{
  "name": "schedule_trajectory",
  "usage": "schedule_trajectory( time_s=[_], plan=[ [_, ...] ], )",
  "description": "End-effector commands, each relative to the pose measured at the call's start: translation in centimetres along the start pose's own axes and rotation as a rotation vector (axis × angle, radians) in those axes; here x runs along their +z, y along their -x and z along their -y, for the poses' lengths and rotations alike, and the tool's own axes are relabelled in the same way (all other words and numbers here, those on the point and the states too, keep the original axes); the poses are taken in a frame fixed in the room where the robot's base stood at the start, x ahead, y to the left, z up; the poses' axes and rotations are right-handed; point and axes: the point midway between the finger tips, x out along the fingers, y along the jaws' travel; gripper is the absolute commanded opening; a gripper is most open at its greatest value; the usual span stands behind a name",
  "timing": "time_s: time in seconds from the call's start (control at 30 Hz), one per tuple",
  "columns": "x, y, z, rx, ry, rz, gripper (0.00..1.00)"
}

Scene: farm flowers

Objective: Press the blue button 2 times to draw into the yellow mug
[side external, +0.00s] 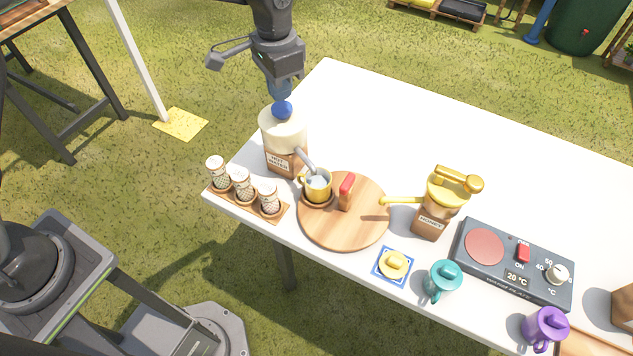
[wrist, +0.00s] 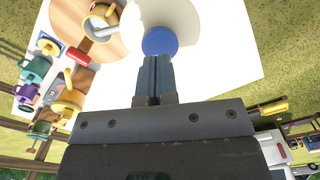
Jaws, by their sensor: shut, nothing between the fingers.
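The blue button (side external: 282,109) is a dome on top of the cream hot water dispenser (side external: 283,132), which has a wooden base. My gripper (side external: 280,94) is shut and empty, pointing down right at the button; its tips look to be touching it or just above. In the wrist view the shut fingers (wrist: 155,62) meet the edge of the blue button (wrist: 160,41). The yellow mug (side external: 317,187) stands upright under the dispenser's grey spout on a round wooden board (side external: 365,222). The mug shows grey-blue inside, and I cannot tell how full it is.
Several shakers sit in a wooden rack (side external: 247,203) left of the board. A honey dispenser (side external: 437,205) and a hot plate (side external: 513,264) stand to the right. The table's back is clear.

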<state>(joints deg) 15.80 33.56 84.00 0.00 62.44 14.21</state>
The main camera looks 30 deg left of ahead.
Motion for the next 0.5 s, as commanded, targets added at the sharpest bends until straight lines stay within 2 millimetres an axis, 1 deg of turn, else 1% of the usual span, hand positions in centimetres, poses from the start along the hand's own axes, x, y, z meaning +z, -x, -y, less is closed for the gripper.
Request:
schedule_trajectory(
  time_s=[0.37, 0.5],
  plan=[
    [0.0, 0.1, 0.0, 0.000, 0.000, 0.000, 0.00],
    [-0.1, 1.1, 0.0, -0.001, 0.000, -0.002, 0.00]
  ],
)
